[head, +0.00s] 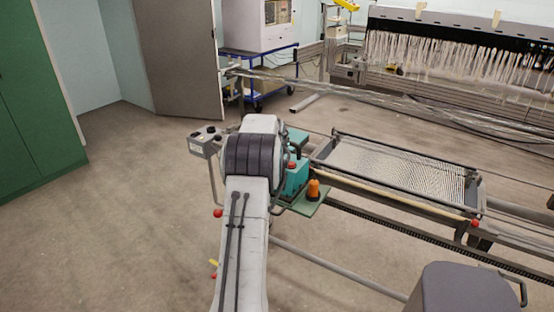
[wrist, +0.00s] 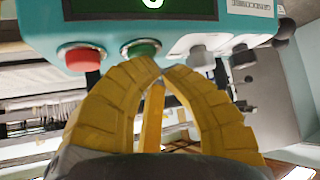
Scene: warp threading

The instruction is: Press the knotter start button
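No label on the buttons is readable. My gripper (wrist: 160,68) has yellow fingers with the tips together, and nothing shows between them. The tips are just below the green button in the picture; I cannot tell whether they touch it. In the head view the teal knotter body (head: 297,178) is partly hidden by my arm, and my gripper is hidden.
A grey control box (head: 204,140) on a post stands left of my arm. An orange part (head: 313,190) is beside the knotter. A frame of stretched warp threads (head: 400,170) runs to the right. The floor at left is clear, up to a green cabinet (head: 35,95).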

